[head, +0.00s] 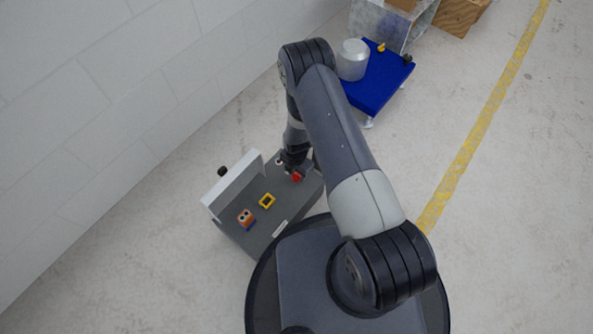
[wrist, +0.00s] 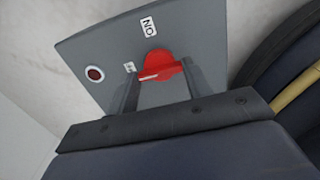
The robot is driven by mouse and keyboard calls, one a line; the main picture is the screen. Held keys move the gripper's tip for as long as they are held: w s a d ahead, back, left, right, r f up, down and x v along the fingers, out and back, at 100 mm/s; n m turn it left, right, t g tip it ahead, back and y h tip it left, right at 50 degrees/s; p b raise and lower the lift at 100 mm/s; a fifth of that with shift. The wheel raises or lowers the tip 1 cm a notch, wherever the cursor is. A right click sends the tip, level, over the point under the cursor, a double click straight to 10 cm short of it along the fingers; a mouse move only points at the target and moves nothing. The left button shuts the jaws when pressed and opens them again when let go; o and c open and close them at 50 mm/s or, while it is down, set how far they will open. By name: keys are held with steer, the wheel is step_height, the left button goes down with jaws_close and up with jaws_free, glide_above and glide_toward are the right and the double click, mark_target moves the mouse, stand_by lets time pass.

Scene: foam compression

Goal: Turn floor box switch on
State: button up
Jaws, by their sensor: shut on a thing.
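The grey floor box (head: 240,238) stands by the wall in the head view, and its grey top panel (wrist: 105,40) fills much of the wrist view. A red rotary switch (wrist: 162,62) sits on it and also shows in the head view (head: 297,177). A white mark on the switch handle points left, toward a small, partly hidden label (wrist: 130,67). The ON label (wrist: 149,27) is above the switch in the wrist view. My gripper (wrist: 160,72) is shut on the switch handle, one finger on each side. A dark red round lamp (wrist: 95,73) is at left.
On the box are a yellow square frame (head: 267,201), an orange-and-blue part (head: 246,217) and a white upright plate (head: 234,184). Floor right of my arm is clear.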

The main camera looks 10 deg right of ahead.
steer(key=m+b, duration=0.2)
steer(key=m, duration=0.1)
steer(key=shift+f+m, duration=0.15)
steer(key=shift+m, duration=0.15)
steer(key=m+b, duration=0.3)
steer(key=m, duration=0.2)
steer(key=shift+m, duration=0.3)
steer(key=m+b, duration=0.1)
steer(key=m, duration=0.3)
steer(key=shift+m+b, duration=0.65)
steer(key=shift+m, duration=1.75)
steer(key=o, duration=1)
